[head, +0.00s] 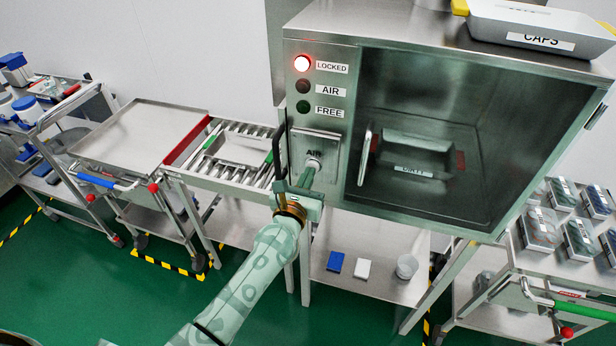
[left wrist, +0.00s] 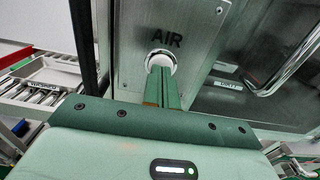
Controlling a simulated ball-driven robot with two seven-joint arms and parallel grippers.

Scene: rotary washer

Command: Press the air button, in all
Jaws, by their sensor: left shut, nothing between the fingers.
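The air button (head: 313,163) is a round white button on the steel front panel, below the word AIR. My left gripper (head: 309,172) is shut and empty, with its fingertips at the button. In the left wrist view the green fingers (left wrist: 163,72) reach up to the white button (left wrist: 161,58) and cover its lower middle. They look in contact, but I cannot tell whether the button is pushed in. Above the panel, the LOCKED lamp (head: 302,63) glows red; the AIR lamp (head: 303,86) and the FREE lamp (head: 303,107) are dark. My right gripper is not in view.
A chamber door with a dark window (head: 430,120) and a steel handle (head: 366,158) is right of the panel. A roller conveyor (head: 232,150) lies left, and a shelf (head: 340,285) with small items is below.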

